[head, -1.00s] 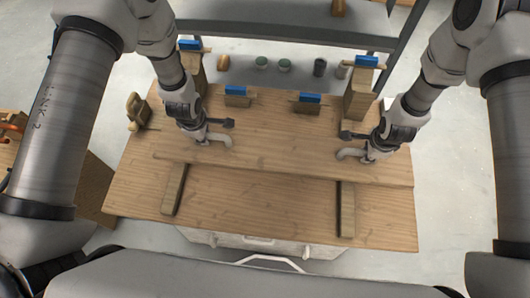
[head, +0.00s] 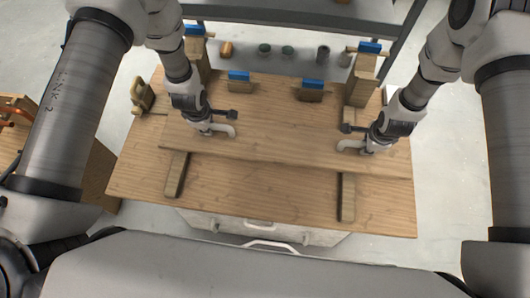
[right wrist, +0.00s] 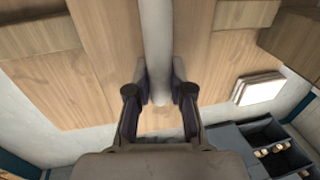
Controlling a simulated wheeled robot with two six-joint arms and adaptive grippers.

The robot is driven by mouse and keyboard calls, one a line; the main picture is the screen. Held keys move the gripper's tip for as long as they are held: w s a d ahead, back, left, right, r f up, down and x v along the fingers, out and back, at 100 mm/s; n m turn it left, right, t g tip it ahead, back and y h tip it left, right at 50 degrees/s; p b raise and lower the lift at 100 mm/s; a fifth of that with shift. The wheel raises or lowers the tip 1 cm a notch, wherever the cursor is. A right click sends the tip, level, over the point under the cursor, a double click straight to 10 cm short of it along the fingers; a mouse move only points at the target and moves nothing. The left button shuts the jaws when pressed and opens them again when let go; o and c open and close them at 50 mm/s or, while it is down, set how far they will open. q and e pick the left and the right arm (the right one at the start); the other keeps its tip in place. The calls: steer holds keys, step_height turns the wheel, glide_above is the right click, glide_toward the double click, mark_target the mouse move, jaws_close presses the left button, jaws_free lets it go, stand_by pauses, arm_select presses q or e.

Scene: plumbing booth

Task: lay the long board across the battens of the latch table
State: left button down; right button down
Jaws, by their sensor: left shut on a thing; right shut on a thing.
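The long board (head: 280,150) is a wide wooden plank with two pale handles, spanning the latch table (head: 260,205) from left to right. It lies over the far part of two battens (head: 176,175), (head: 346,200), whose near ends stick out in front. I cannot tell whether it touches them. My left gripper (head: 212,128) is shut on the left handle (head: 223,129). My right gripper (head: 362,146) is shut on the right handle (head: 348,144); in the right wrist view its fingers (right wrist: 158,95) flank the pale handle bar (right wrist: 157,45).
Wooden blocks with blue latches (head: 238,76), (head: 312,84) stand along the back, with taller posts (head: 360,85) at the corners. A wooden piece (head: 143,95) is at the left edge. A grey shelf (head: 290,15) is behind.

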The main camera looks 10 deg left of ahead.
arm_select(q)
steer(key=shift+a+f, duration=0.1)
steer(key=shift+f, duration=0.65)
arm_select(e)
steer(key=shift+f, duration=0.7)
arm_select(q)
steer(key=c, duration=1)
jaws_free()
steer(key=shift+c, duration=0.2)
arm_select(e)
steer(key=c, duration=1)
jaws_free()
steer(key=shift+c, duration=0.2)
steer(key=shift+r, duration=0.25)
arm_select(q)
step_height(320, 180, up, 12)
steer(key=s, duration=0.2)
steer(key=shift+s, duration=0.15)
arm_select(e)
step_height(320, 180, up, 11)
steer(key=s, duration=0.2)
steer(key=shift+s+r, duration=0.2)
steer(key=shift+s, duration=0.05)
